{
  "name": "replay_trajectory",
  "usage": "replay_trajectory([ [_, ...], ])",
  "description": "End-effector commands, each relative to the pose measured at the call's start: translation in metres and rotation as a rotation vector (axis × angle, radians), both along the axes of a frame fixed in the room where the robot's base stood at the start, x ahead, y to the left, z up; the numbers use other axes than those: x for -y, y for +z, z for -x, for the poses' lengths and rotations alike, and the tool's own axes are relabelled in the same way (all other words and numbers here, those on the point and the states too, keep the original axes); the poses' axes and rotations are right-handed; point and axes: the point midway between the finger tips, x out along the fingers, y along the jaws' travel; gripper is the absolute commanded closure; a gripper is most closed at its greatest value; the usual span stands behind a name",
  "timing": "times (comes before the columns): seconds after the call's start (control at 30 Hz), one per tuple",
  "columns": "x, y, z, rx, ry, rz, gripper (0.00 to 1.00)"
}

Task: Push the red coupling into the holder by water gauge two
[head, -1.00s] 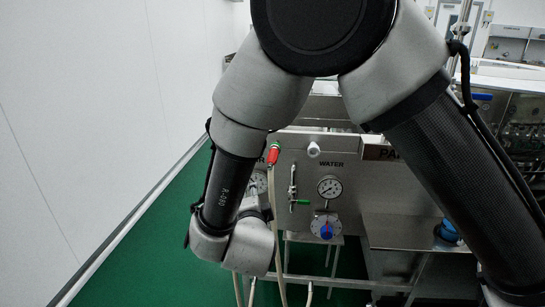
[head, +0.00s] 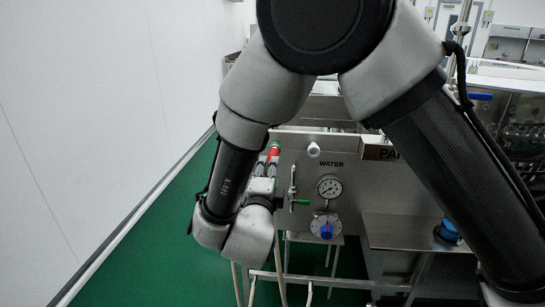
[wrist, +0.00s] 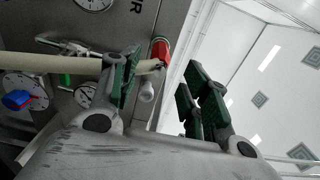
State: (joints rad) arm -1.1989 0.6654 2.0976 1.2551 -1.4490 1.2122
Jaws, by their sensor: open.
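The red coupling (head: 273,154) is upright high on the steel panel, with a pale hose (head: 277,264) hanging below it. A small green part (head: 275,145) shows at its top; how deeply it is seated I cannot tell. In the wrist view the coupling (wrist: 159,52) shows beyond my fingers, and the hose (wrist: 55,63) runs left from it past the left finger. My gripper (wrist: 164,70) is open. In the head view my gripper (head: 262,167) is just left of the coupling, partly hidden by my arm. The right water gauge (head: 329,188) is lower right of the coupling.
A white knob (head: 313,150) projects from the panel right of the coupling. A lever valve with a green handle (head: 300,202) and a blue-handled valve (head: 326,230) are below. A steel table (head: 410,232) stands right. Green floor (head: 160,255) is open at left.

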Motion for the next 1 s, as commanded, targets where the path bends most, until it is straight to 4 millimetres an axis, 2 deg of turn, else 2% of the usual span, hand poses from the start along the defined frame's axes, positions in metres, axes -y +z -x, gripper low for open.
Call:
replay_trajectory([
  [0.2,0.002,0.0,-0.033,0.0,-0.003,-0.001,0.54],
  [0.43,0.003,0.0,-0.059,-0.001,-0.001,0.001,0.54],
  [0.63,0.003,0.0,-0.068,-0.001,-0.001,0.0,0.54],
  [1.0,0.002,0.0,-0.069,-0.001,0.0,0.0,0.54],
])
